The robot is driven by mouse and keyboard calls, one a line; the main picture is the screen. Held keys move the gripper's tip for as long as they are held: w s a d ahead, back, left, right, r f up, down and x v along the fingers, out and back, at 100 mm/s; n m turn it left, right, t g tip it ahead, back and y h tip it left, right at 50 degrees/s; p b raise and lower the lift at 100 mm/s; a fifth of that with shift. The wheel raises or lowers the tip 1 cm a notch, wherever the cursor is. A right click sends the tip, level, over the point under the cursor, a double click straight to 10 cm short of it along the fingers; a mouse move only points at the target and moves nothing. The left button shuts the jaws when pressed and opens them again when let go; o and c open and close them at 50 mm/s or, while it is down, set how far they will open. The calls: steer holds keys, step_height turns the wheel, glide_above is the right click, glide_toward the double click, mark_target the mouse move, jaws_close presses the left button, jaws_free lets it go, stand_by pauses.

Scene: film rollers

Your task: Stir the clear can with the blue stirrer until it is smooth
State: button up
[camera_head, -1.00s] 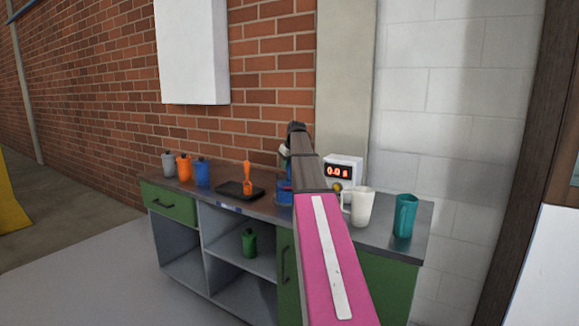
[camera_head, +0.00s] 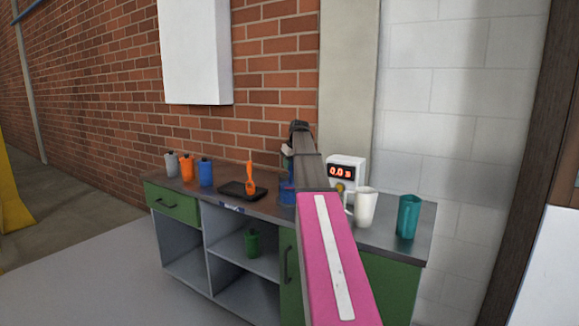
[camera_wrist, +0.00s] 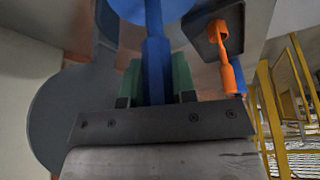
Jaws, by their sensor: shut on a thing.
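My gripper (camera_wrist: 155,82) is shut on the blue stirrer (camera_wrist: 156,55), between its green-padded fingers in the wrist view. The stirrer's shaft runs up to a round blue shape (camera_wrist: 182,8) cut off by the top edge. I cannot tell whether this is the clear can's contents, nor how deep the tip sits. In the head view a blue vessel (camera_head: 287,193) stands on the bench, mostly hidden behind my arm; it may be the clear can. My gripper is hidden there too.
An orange stirrer (camera_head: 250,178) rests on a black tray (camera_head: 232,188) to the left. Grey (camera_head: 172,165), orange (camera_head: 187,169) and blue (camera_head: 205,173) lidded cans stand farther left. A display box (camera_head: 345,172) reading 0.0 s, a white mug (camera_head: 365,208) and a teal mug (camera_head: 408,217) are right.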

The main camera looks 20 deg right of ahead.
steer(key=shift+r, duration=3.5)
step_height(320, 180, up, 7)
steer(key=shift+r, duration=0.15)
